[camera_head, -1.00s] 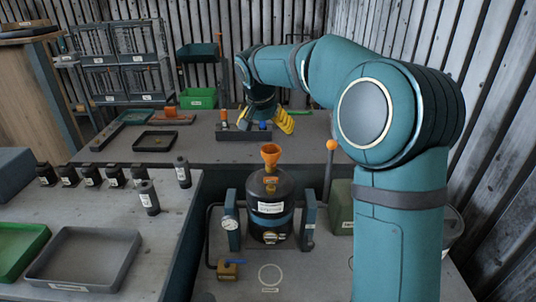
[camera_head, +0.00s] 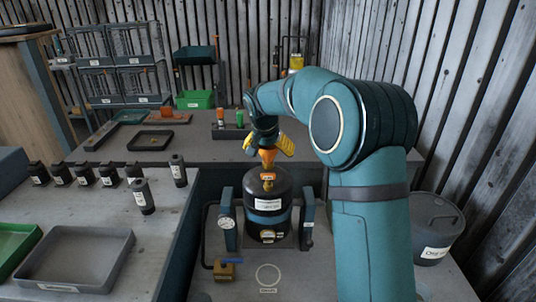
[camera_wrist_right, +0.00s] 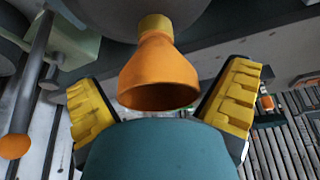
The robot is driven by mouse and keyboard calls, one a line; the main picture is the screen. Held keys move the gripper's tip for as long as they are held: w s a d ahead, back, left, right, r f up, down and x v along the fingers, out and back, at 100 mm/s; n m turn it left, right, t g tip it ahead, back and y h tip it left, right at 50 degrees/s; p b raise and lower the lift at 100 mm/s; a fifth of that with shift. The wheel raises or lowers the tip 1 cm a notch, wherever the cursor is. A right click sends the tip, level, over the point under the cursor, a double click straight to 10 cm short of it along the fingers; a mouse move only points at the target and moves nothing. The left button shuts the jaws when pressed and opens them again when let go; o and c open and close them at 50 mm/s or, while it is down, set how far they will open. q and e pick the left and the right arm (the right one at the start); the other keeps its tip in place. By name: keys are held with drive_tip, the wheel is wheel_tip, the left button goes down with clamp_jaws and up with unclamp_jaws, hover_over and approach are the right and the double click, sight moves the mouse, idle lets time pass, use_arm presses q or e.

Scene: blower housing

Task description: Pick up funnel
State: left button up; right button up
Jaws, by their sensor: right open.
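The orange funnel (camera_head: 268,157) stands upright, mouth up, on top of the black tank (camera_head: 267,187) in the head view. In the right wrist view the funnel (camera_wrist_right: 158,75) shows its wide orange mouth and a yellowish neck at the tank. My right gripper (camera_head: 268,150) is just above and behind the funnel, with its yellow fingers spread. In the wrist view my right gripper (camera_wrist_right: 162,95) has one finger on each side of the funnel, with gaps on both sides. It is open and holds nothing. My left gripper is not in view.
A gauge (camera_head: 228,222) and side posts flank the tank. Several dark bottles (camera_head: 108,174) and a grey tray (camera_head: 76,258) are on the left bench. A grey bin (camera_head: 437,225) stands at right.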

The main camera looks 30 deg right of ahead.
drive_tip(key=shift+r, duration=0.1)
drive_tip(key=shift+c, duration=0.3)
drive_tip(key=c, duration=0.9)
drive_tip(key=shift+c, duration=0.2)
